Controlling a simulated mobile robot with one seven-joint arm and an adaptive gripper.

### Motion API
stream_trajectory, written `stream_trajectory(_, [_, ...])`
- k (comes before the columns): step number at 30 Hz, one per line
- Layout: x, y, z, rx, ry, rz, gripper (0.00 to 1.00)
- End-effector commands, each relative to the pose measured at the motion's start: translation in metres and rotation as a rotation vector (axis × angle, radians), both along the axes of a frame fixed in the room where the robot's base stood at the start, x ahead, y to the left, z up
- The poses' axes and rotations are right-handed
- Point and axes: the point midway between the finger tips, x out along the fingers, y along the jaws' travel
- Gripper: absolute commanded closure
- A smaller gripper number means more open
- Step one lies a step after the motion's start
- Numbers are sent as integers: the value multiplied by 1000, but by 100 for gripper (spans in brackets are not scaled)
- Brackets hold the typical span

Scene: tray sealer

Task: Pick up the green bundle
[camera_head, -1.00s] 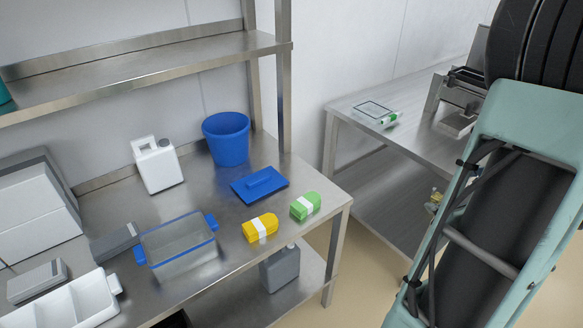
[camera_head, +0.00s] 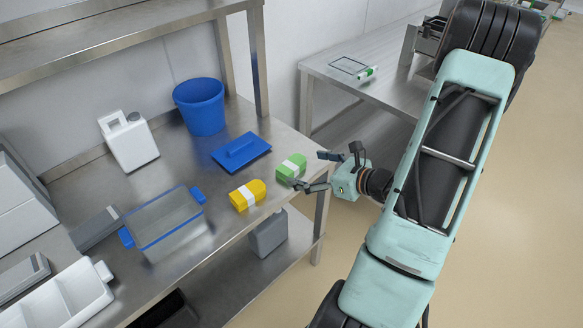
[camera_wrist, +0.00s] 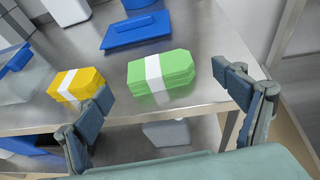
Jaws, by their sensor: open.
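The green bundle (camera_head: 291,167), with a white band around it, lies on the steel table near its right front corner. In the wrist view the green bundle (camera_wrist: 161,72) lies ahead of my gripper, between the lines of its two fingers. My gripper (camera_head: 322,171) is open and empty at the table's right edge, its fingers pointing at the bundle. In the wrist view my gripper (camera_wrist: 165,110) shows its fingers spread wide, with nothing between them. I cannot tell whether a fingertip touches the bundle.
A yellow bundle (camera_head: 248,195) lies left of the green one. A blue pad with a handle (camera_head: 241,151) lies behind them. A blue bucket (camera_head: 200,106), white canister (camera_head: 130,142) and clear blue-rimmed bin (camera_head: 164,228) stand on the table. A grey jug (camera_head: 268,233) stands on the lower shelf.

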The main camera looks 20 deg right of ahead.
Motion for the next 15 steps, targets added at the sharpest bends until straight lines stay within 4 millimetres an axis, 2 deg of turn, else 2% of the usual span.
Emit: stream_trajectory(15, [48, 23, -20, 0, 1, 1, 11])
